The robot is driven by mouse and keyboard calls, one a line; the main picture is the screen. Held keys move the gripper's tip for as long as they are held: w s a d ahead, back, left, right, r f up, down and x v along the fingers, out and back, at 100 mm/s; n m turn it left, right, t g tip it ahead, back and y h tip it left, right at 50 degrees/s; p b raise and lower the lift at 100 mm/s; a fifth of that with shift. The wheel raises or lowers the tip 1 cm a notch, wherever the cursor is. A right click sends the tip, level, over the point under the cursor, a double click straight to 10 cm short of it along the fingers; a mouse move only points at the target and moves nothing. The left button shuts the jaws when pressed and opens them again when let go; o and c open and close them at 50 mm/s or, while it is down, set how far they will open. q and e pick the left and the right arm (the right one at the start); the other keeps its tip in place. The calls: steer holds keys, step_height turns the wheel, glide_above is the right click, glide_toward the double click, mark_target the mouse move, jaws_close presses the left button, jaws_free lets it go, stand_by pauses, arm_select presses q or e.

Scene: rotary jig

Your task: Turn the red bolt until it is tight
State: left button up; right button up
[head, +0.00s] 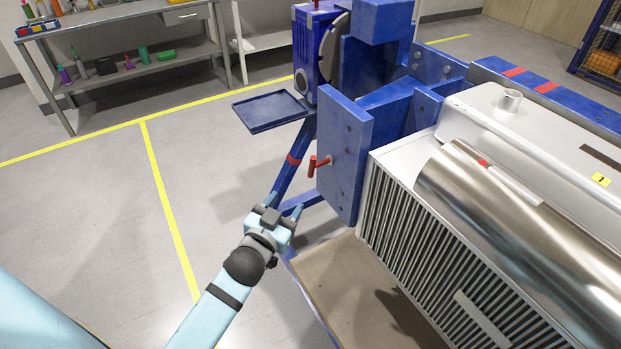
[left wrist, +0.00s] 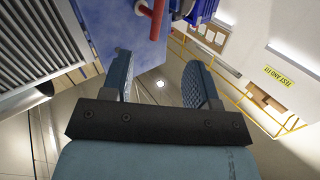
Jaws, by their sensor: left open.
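The red bolt (head: 313,165) has a T-shaped handle and sticks out from the face of a blue plate (head: 343,165) on the jig. In the left wrist view the red bolt (left wrist: 157,18) shows at the top edge, partly cut off, beyond the fingertips. My left gripper (head: 285,204) is open and empty, below and a little left of the bolt, apart from it. My right gripper is not in view.
A grey finned machine (head: 400,220) with a metal cylinder is mounted right of the plate. A blue tray (head: 270,111) juts out left of the jig, and a slanted blue leg (head: 291,172) runs behind the gripper. A workbench (head: 130,20) stands back left. Floor at left is clear.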

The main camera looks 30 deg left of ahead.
arm_select(q)
glide_toward(313, 170)
steer(key=w, duration=1)
steer(key=shift+a, duration=0.4)
steer(key=shift+w, duration=0.35)
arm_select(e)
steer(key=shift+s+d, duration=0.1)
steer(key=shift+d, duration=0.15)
arm_select(q)
steer(key=shift+c, duration=0.2)
steer(key=c, duration=0.8)
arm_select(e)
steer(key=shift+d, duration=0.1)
